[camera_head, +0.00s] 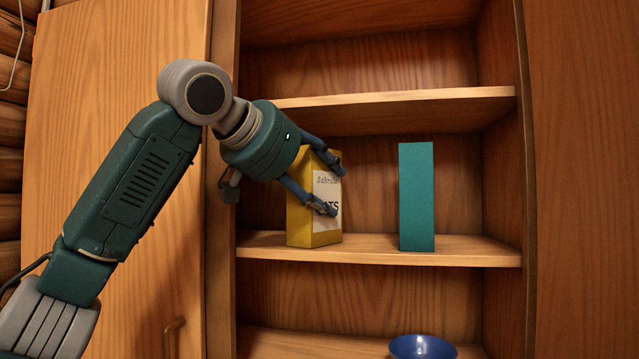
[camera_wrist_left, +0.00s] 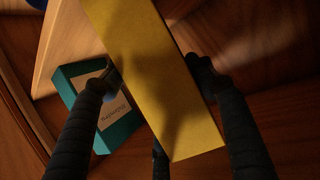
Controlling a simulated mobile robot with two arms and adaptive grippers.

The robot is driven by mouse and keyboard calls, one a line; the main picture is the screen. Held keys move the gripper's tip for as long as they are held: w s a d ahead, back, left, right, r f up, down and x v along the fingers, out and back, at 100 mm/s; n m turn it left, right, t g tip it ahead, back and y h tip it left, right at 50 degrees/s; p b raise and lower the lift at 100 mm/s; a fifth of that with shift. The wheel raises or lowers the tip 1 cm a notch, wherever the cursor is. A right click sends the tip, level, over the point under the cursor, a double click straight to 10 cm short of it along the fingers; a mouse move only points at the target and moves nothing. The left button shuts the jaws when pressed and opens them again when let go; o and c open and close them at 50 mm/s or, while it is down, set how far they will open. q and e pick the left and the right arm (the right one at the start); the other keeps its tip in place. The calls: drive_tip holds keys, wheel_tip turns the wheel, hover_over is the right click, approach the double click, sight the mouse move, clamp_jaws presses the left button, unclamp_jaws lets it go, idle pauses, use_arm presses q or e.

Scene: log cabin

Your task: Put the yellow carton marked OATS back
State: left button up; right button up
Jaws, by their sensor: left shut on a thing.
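The yellow carton (camera_head: 299,222) with a white label, its lettering partly covered by a finger, is upright at the left of the middle shelf (camera_head: 460,250). Its base is at the shelf board; I cannot tell whether it bears its full weight there. My left gripper (camera_head: 328,187) is shut on the carton, reaching in from the left with its fingers on either side. In the left wrist view the yellow carton (camera_wrist_left: 160,75) lies between the two fingers of the left gripper (camera_wrist_left: 155,75). My right gripper is not in view.
A teal box (camera_head: 416,197) stands on the same shelf, right of the carton with a gap between. A blue bowl (camera_head: 422,347) is on the lower shelf. The upper shelf (camera_head: 400,97) is overhead. An open cabinet door (camera_head: 120,60) is at the left.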

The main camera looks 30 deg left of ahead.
use_arm(q)
drive_tip(key=shift+s+r, duration=0.1)
drive_tip(key=shift+s, duration=0.1)
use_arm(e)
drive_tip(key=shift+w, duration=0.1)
use_arm(q)
drive_tip(key=shift+d+f, duration=0.1)
drive_tip(key=shift+f, duration=0.1)
drive_tip(key=o, duration=1.1)
drive_tip(key=shift+o, duration=0.9)
drive_tip(key=shift+w, duration=0.1)
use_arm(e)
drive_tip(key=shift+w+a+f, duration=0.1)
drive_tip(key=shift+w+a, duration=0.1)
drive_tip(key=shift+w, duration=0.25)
use_arm(q)
drive_tip(key=shift+r, duration=0.3)
drive_tip(key=b+v, duration=0.3)
drive_tip(key=v, duration=0.9)
drive_tip(key=shift+f, duration=0.2)
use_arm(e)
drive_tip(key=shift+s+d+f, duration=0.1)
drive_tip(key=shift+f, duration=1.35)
